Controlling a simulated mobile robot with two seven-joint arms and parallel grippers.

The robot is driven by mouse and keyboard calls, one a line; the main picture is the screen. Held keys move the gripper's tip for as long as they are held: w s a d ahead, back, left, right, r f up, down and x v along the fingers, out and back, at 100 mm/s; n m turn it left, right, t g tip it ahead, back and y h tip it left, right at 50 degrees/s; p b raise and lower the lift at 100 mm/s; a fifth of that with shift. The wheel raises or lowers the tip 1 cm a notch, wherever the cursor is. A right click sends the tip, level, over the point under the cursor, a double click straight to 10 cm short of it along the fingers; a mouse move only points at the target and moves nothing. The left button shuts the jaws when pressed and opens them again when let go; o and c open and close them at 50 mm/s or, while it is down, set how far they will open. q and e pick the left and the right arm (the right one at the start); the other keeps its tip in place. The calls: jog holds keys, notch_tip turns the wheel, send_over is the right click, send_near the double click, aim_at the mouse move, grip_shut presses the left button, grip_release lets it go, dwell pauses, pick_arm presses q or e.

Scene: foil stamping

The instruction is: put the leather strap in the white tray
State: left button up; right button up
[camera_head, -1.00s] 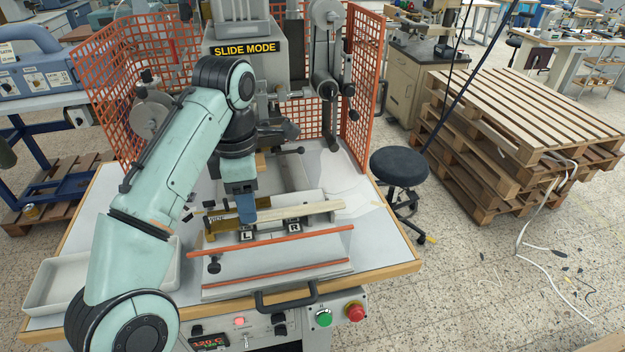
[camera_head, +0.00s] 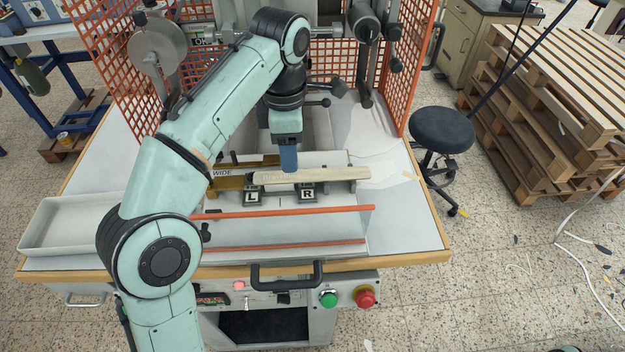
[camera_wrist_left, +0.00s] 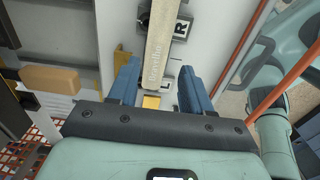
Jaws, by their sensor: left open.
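The leather strap (camera_head: 325,176) is a pale beige strip with faint lettering. It lies lengthwise on the press's fixture, behind the L and R marks. My left gripper (camera_head: 288,160) points down at the strap's left half, its fingers partly overlapping the strap's back edge in the head view. In the left wrist view the gripper (camera_wrist_left: 158,82) is open, and the strap's end (camera_wrist_left: 158,45) shows between the two blue fingers. I cannot tell whether they touch it. The white tray (camera_head: 75,215) is empty at the table's left. My right gripper is not in view.
The press with orange mesh guards (camera_head: 408,75) stands behind the fixture. Orange rails (camera_head: 290,212) run along the fixture's front. A black handle (camera_head: 286,275) and green and red buttons are at the front edge. A stool (camera_head: 442,130) and pallets stand right.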

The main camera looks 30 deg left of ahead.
aim_at(289, 176)
pick_arm(q)
jog(key=f, duration=0.1)
jog(key=f+b, duration=0.1)
jog(key=f, duration=0.1)
jog(key=f+b, duration=0.1)
jog(key=f, duration=0.1)
jog(key=shift+a+f, duration=0.2)
jog(key=shift+a, duration=0.1)
jog(key=c, duration=0.8)
